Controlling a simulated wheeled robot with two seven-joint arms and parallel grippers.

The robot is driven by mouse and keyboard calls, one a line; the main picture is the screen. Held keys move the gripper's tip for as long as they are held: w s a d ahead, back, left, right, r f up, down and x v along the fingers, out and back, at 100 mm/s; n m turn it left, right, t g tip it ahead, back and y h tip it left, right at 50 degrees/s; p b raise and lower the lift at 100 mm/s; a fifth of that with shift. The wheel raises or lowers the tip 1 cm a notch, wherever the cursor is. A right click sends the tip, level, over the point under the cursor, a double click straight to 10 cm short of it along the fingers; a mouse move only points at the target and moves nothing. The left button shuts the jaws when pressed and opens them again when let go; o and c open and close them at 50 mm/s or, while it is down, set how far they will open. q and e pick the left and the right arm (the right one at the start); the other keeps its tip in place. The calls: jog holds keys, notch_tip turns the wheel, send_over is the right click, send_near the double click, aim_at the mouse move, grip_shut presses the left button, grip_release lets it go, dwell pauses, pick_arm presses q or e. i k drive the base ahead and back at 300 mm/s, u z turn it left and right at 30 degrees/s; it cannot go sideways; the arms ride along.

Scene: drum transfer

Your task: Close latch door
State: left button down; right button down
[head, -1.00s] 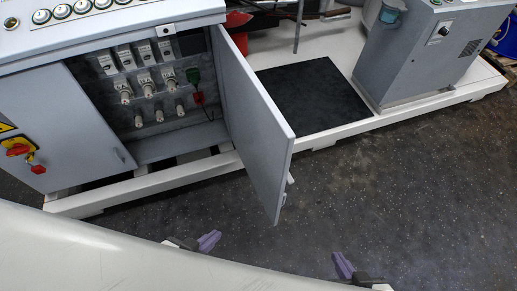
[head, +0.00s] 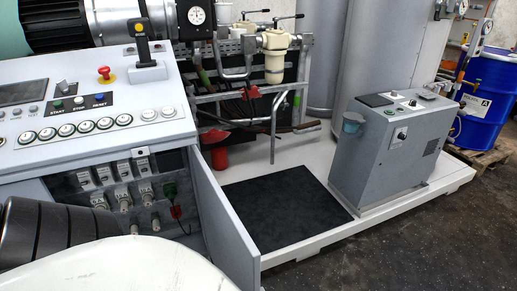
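The grey cabinet door (head: 222,222) stands open at the right side of the electrical cabinet, swung out toward me. Its lower part and its latch are outside the picture. The open cabinet (head: 65,184) shows several white fuse-like parts and a green and red plug (head: 173,200) inside. The cabinet's left part is hidden behind a dark ribbed cylinder and a white rounded surface that look like parts of my own body. Neither of my grippers shows in the head view.
A control panel (head: 88,138) with buttons and a joystick tops the cabinet. A black mat (head: 285,208) lies on the white platform right of the door. A grey control box (head: 385,155) stands further right, with a blue drum (head: 488,100) behind it.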

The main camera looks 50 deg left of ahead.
aim_at(232, 250)
jog(key=i, duration=1.8)
jog(key=u, duration=5.15)
jog(key=k, duration=0.7)
jog(key=z, duration=1.35)
